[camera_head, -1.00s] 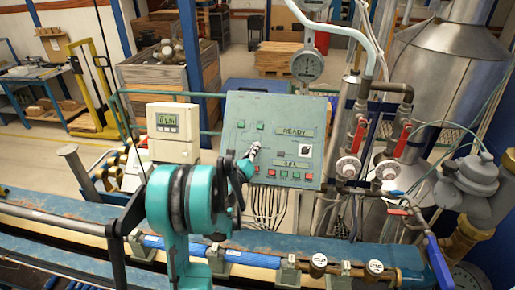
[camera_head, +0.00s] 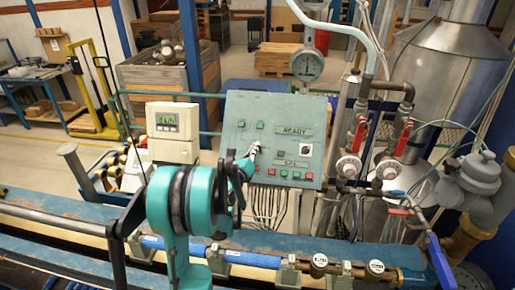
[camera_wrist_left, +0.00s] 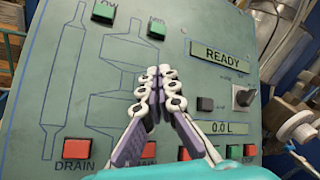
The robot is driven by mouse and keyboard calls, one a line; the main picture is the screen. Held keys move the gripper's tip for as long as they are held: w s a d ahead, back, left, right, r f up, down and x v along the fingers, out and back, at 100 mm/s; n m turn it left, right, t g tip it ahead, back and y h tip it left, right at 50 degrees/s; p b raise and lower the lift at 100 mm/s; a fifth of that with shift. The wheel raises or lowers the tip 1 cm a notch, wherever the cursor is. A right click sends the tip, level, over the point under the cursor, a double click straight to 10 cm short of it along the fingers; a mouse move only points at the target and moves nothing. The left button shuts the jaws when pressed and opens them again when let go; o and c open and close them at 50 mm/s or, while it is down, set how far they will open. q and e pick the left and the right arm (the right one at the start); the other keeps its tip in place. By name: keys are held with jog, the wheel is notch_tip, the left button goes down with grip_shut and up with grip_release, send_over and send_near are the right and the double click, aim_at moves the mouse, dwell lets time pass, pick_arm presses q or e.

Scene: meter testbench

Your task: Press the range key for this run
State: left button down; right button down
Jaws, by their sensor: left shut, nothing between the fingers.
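The green control panel (camera_head: 270,110) stands behind the pipe bench. In the left wrist view, the panel (camera_wrist_left: 85,100) carries a READY display (camera_wrist_left: 221,55), a 0.0 L display (camera_wrist_left: 222,128), a small dark key (camera_wrist_left: 205,103) and a rotary knob (camera_wrist_left: 243,95). A bottom row has red and green keys, including a red DRAIN key (camera_wrist_left: 77,148); my fingers partly hide the row. I cannot read which key is the range key. My left gripper (camera_head: 254,149) is shut and empty in front of the panel's middle. In the wrist view its fingertips (camera_wrist_left: 160,75) lie left of the dark key. My right gripper is not in view.
A white meter box (camera_head: 173,122) stands left of the panel. Pipes with red-handled valves (camera_head: 359,134) stand close on its right. A blue pipe (camera_head: 250,259) runs along the bench below. Cables hang under the panel.

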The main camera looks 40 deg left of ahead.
pick_arm(q)
jog(key=shift+w+a+f+b, duration=0.15)
jog(key=shift+w+f+b, duration=0.1)
jog(key=shift+b, duration=0.1)
dwell(0.5)
jog(key=shift+s+r, duration=0.1)
jog(key=shift+s+d+r, duration=0.3)
jog(key=shift+s+r, duration=0.15)
dwell(0.4)
jog(key=shift+s+d+r+p, duration=0.45)
jog(key=shift+s+r+p, duration=0.2)
jog(key=shift+s+r, duration=0.2)
jog(key=shift+s+d+r+p, duration=0.45)
jog(key=shift+s+r+p, duration=0.15)
jog(key=shift+s+r, duration=0.2)
jog(key=shift+s+d+r+p, duration=0.3)
jog(key=shift+s+r, duration=0.25)
